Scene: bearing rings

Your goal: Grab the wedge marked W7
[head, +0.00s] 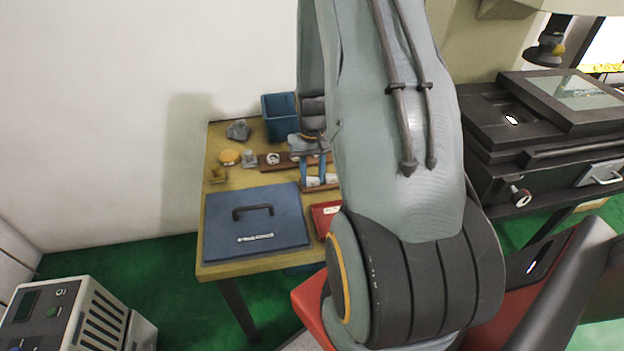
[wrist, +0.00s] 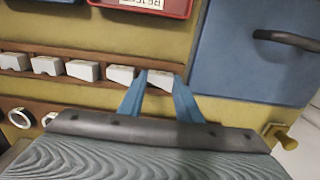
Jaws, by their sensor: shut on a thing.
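My gripper (wrist: 161,82) has its two blue fingers on either side of a pale wedge (wrist: 160,77) at the right end of a row, and is shut on it. The wedge sits at the brown rack (wrist: 100,88); I cannot tell whether it is lifted. Several similar pale wedges stand to its left, the nearest (wrist: 121,75) close to the left finger. No W7 mark can be read on any of them. In the head view my gripper (head: 312,173) points down at the rack, partly hidden by my arm.
A blue case (head: 255,222) with a dark handle covers the table's front. A red tray (wrist: 150,6) labelled REJECT is near the rack. A blue bin (head: 279,118), a grey lump (head: 238,130), a yellow disc (head: 229,157) and a brass part (wrist: 282,136) stand around. A white ring (wrist: 19,117) lies left.

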